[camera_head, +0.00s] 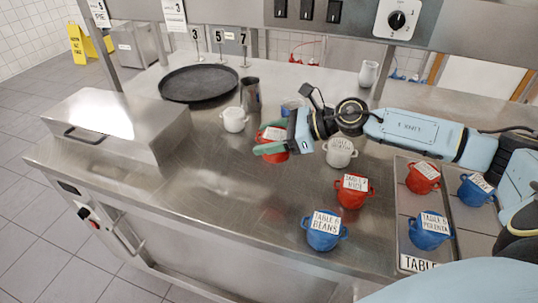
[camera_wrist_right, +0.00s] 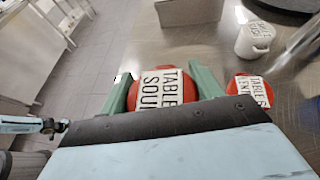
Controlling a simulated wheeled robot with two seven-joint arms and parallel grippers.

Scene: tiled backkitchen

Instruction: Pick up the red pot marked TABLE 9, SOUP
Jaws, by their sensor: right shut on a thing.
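A red pot (camera_wrist_right: 143,91) with a white label reading TABLE and SOUP sits between the two green fingers of my right gripper (camera_wrist_right: 160,90) in the right wrist view. The label's number is too unclear to read. In the head view my right gripper (camera_head: 271,142) is at the pot, with one finger across its front; part of the red body (camera_head: 276,158) shows below that finger. The gripper is shut on the pot. I cannot tell whether the pot touches the counter. My left gripper is not in view.
Another labelled red pot (camera_wrist_right: 243,88) stands close beside the right finger. A white pot (camera_head: 235,120), metal cup (camera_head: 250,94) and black round tray (camera_head: 198,84) lie beyond. A white pot (camera_head: 340,153), red pot (camera_head: 352,197) and blue pot (camera_head: 322,240) stand nearer.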

